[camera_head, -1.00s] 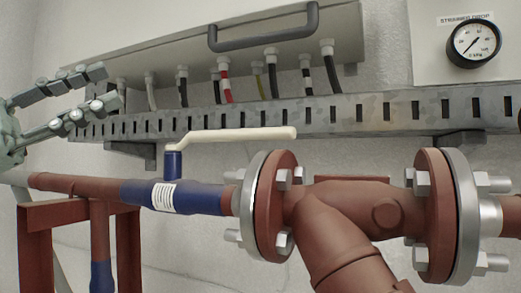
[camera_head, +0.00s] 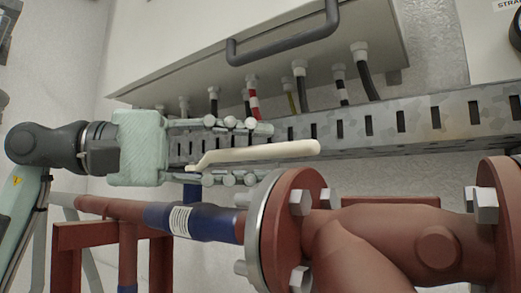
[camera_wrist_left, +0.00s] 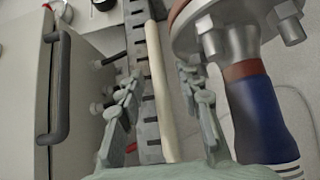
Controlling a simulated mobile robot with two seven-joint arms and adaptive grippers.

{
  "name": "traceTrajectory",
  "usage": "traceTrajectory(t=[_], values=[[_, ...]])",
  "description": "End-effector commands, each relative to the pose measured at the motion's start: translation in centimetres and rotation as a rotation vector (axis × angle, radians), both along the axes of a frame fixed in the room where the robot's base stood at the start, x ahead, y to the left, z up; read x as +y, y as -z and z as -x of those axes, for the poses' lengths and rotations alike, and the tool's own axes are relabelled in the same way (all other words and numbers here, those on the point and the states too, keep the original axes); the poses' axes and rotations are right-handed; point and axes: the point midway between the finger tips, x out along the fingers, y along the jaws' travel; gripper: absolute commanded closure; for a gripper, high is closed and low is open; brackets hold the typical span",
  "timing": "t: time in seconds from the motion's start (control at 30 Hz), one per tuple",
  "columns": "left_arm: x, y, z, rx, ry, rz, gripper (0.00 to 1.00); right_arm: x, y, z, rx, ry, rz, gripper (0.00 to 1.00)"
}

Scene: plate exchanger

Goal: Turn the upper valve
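The upper valve's cream lever (camera_head: 275,151) lies level above the blue pipe section (camera_head: 195,222) and points right. My left gripper (camera_head: 262,154) is around the lever, with one finger along its upper side and one along its lower side. In the left wrist view, the lever (camera_wrist_left: 160,90) runs between the two fingers of my left gripper (camera_wrist_left: 160,74). Gaps show on both sides of it, so the gripper is open. The lever's blue stem (camera_head: 192,192) is mostly hidden behind the lower finger. My right gripper is not in view.
A red flange (camera_head: 290,225) with bolts stands just below the lever's free end. A slotted cable tray (camera_head: 405,117) runs behind the lever. Above it is a grey cabinet with a dark handle (camera_head: 285,48) and several cables. A red pipe frame (camera_head: 85,240) stands at lower left.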

Motion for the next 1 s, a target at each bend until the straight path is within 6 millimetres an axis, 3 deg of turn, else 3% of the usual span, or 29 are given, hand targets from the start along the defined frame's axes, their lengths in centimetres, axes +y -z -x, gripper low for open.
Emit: traceTrajectory(t=[0.13,0.4,0.7,1.0], values=[[-1.15,-0.06,-0.15,0.0,0.001,0.001,0.65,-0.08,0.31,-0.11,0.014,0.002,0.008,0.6],[-1.35,-0.04,-0.22,0.0,0.0,0.002,0.65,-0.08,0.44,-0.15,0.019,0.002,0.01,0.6],[-1.33,-0.03,-0.21,0.001,0.0,0.002,0.99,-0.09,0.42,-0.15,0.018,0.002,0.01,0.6],[-1.32,-0.03,-0.21,0.001,0.0,0.002,1.0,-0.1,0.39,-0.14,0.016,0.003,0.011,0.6]])
